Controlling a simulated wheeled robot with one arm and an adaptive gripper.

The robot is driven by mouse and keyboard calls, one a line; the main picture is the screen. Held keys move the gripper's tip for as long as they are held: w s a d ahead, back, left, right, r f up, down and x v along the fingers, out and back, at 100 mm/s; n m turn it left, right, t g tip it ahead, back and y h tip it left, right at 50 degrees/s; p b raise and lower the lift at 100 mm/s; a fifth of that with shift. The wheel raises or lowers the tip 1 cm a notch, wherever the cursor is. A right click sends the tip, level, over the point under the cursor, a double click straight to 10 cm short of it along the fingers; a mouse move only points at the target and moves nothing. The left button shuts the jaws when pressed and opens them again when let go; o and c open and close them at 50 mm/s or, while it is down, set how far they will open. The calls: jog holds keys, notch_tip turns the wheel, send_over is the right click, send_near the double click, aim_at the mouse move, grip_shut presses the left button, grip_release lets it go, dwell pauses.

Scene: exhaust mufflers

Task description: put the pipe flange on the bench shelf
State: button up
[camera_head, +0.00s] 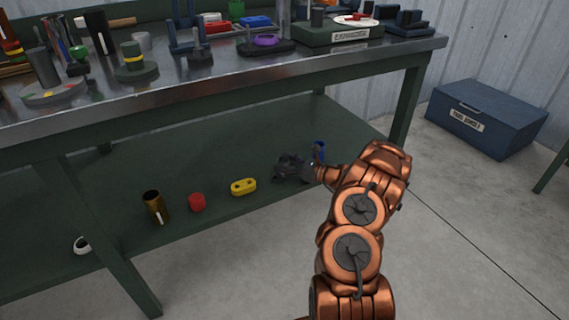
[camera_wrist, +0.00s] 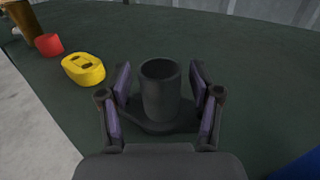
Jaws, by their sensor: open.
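The pipe flange (camera_wrist: 160,92), a dark grey upright tube on a flat base plate, stands on the green bench shelf (camera_wrist: 75,115). My gripper (camera_wrist: 161,85) is open, with one finger on each side of the tube. Gaps show between the fingers and the tube. In the head view my gripper (camera_head: 291,168) is low over the right part of the shelf (camera_head: 225,150), and the flange cannot be told apart from the dark fingers there.
A yellow two-holed piece (camera_head: 243,187), a red cylinder (camera_head: 197,202) and a brass-coloured cup (camera_head: 155,206) stand in a row along the shelf's front edge. A blue object (camera_head: 319,150) is close right of my gripper. The crowded bench top (camera_head: 250,68) overhangs the shelf.

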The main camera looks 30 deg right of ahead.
jog(key=shift+s+d+r, duration=0.15)
jog(key=shift+s, duration=0.05)
jog(key=p+v, duration=0.3)
jog(key=v, duration=0.9)
jog(key=w+a+r+n+g+y, duration=0.1)
jog(key=a+r+n+g+y, duration=0.25)
jog(key=a+r, duration=0.45)
jog(key=w+a+r+n+g+y, duration=0.25)
jog(key=a+n, duration=0.25)
jog(key=a, duration=0.8)
jog(key=s+a+r+n+g+h, duration=0.2)
jog(key=s+a+r+n+g, duration=0.3)
jog(key=s+a, duration=0.4)
jog(key=s+a+r+n+g+h, duration=0.1)
jog(key=s+a+r+n+g, duration=0.2)
jog(key=s+a+n+g, duration=0.65)
jog(key=s+a+n+h, duration=0.3)
jog(key=s+h, duration=0.5)
jog(key=s, duration=0.6)
jog(key=s+d+f+n+t+h, duration=0.1)
jog(key=s+d+n+h, duration=0.2)
jog(key=s+d, duration=0.3)
jog(key=s+h, duration=0.1)
jog(key=s, duration=0.2)
jog(key=shift+d+f+n+t+h, duration=0.25)
jog(key=shift+d+n+t+h, duration=0.05)
jog(key=shift+d+t+h, duration=0.1)
